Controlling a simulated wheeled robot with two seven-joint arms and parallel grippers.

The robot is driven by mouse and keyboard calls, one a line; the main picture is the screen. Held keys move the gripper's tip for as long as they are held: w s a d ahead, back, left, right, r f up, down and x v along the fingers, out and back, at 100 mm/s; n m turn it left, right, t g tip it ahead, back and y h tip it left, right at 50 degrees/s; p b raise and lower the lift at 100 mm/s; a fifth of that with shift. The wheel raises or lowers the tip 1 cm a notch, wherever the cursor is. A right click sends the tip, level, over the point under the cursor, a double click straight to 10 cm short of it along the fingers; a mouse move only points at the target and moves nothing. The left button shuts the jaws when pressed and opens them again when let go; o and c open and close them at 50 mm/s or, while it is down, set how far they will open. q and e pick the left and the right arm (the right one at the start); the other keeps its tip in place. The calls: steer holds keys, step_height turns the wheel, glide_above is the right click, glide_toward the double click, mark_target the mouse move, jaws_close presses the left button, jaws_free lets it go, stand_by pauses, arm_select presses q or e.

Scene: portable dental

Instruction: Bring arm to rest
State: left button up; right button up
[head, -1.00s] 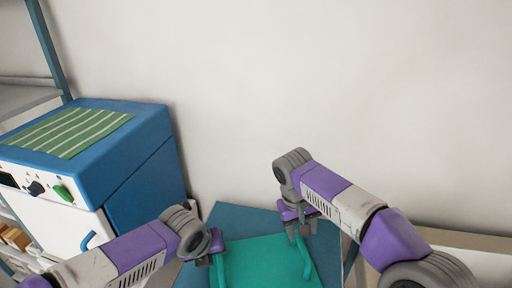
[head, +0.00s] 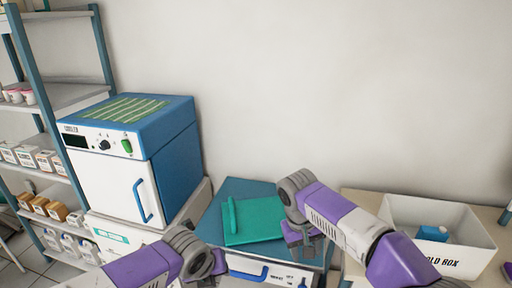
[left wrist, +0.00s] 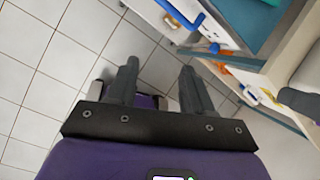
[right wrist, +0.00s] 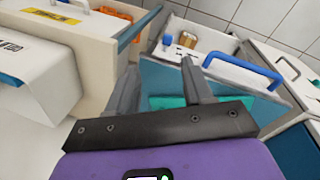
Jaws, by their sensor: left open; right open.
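My left arm comes in from the lower left in the head view, and its gripper (head: 216,262) hangs left of the blue cabinet. In the left wrist view the left gripper (left wrist: 158,82) has its fingers spread and empty, with tiled floor below. My right gripper (head: 304,240) is in front of the right side of the blue cabinet top (head: 240,188). In the right wrist view the right gripper (right wrist: 160,85) has its fingers apart with nothing between them. A green tray with a handle (head: 256,222) lies on the cabinet top, apart from both grippers.
A blue and white cooler unit (head: 115,180) stands at left beside a stocked shelf (head: 60,98). A white box (head: 440,262) labelled COLD BOX, with a blue item (head: 432,233) inside, stands at right. An open drawer (right wrist: 205,38) shows in the right wrist view.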

arm_select(q)
step_height(320, 180, down, 18)
steer(key=s+d+n+g+h+p, duration=0.2)
steer(key=d+n+g+h+p, duration=0.1)
steer(key=n, duration=1.2)
arm_select(e)
steer(key=s+a+f+g+y, duration=0.1)
steer(key=s+a+f+y, duration=0.1)
steer(key=f, duration=1)
steer(key=s+a+f+y, duration=0.1)
steer(key=a+f+y, duration=0.1)
steer(key=f, duration=0.9)
arm_select(q)
steer(key=s+a+f+n+g+p, duration=0.1)
steer(key=s+a+f+n+p, duration=0.1)
steer(key=s+f+n, duration=1.1)
steer(key=shift+s+a+f+n+p, duration=0.2)
steer(key=shift+f+n+p, duration=0.4)
steer(key=shift+n, duration=3.5)
arm_select(e)
steer(key=s+f+m+y, duration=0.1)
steer(key=s+f+m, duration=0.1)
steer(key=s+f, duration=0.4)
steer(key=s+d+f+m+t+y, duration=0.1)
steer(key=s+f, duration=0.4)
steer(key=s, duration=0.6)
steer(key=shift+f+m, duration=0.35)
steer(key=shift+m, duration=0.55)
